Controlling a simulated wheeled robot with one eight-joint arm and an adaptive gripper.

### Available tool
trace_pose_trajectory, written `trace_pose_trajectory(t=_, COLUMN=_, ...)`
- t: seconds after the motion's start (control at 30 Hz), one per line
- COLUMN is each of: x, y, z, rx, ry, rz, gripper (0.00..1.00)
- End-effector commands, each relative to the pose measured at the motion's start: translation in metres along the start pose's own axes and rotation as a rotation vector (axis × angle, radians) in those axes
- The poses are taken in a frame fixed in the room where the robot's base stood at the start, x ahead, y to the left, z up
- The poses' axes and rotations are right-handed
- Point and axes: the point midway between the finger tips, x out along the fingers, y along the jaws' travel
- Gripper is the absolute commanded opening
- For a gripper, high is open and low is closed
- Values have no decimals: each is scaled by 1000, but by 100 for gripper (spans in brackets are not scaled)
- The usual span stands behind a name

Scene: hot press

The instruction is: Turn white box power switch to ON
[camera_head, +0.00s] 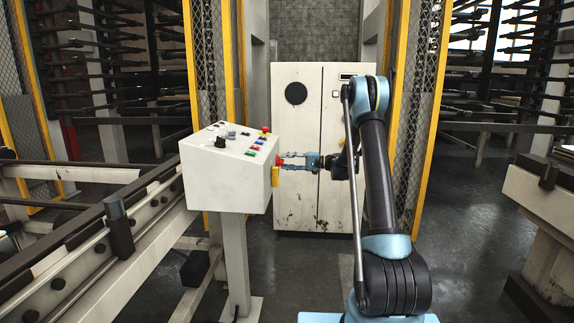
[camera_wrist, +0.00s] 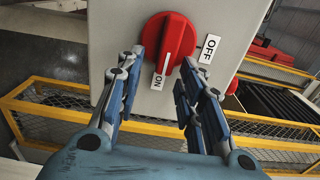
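The white box (camera_head: 225,180) stands on a post left of centre in the head view. Its red rotary power switch (camera_wrist: 169,42) is on its right side and fills the top of the wrist view. The switch's white line points down toward the ON label (camera_wrist: 158,82); the OFF label (camera_wrist: 210,48) is to the upper right. My gripper (camera_wrist: 162,62) is open, with one finger on each side of the switch's handle. The fingertips are close to the switch; I cannot tell if they touch it. In the head view my gripper (camera_head: 292,161) reaches the box from the right.
Coloured buttons (camera_head: 256,146) sit on the box's sloped top. A pale cabinet (camera_head: 298,105) stands behind my gripper. Yellow-framed mesh fences (camera_head: 205,60) flank it. A conveyor frame (camera_head: 130,235) runs at the left. The floor right of my arm is clear.

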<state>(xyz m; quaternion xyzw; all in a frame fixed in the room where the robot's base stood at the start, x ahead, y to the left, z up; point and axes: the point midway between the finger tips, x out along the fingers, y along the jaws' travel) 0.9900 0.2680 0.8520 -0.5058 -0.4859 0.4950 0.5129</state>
Motion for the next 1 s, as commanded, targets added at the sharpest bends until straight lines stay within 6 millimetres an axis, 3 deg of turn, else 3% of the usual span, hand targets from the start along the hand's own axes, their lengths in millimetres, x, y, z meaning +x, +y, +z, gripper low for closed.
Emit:
trace_pose_trajectory(t=0.37, x=-8, y=-1, z=0, rx=0, ry=-1, rz=-2, gripper=35)
trace_pose_trajectory(t=0.8, x=-86, y=1, z=-1, rx=1, ry=0, rz=-1, gripper=35)
trace_pose_trajectory(t=1.0, x=-110, y=1, z=-1, rx=1, ry=-1, rz=-1, gripper=35)
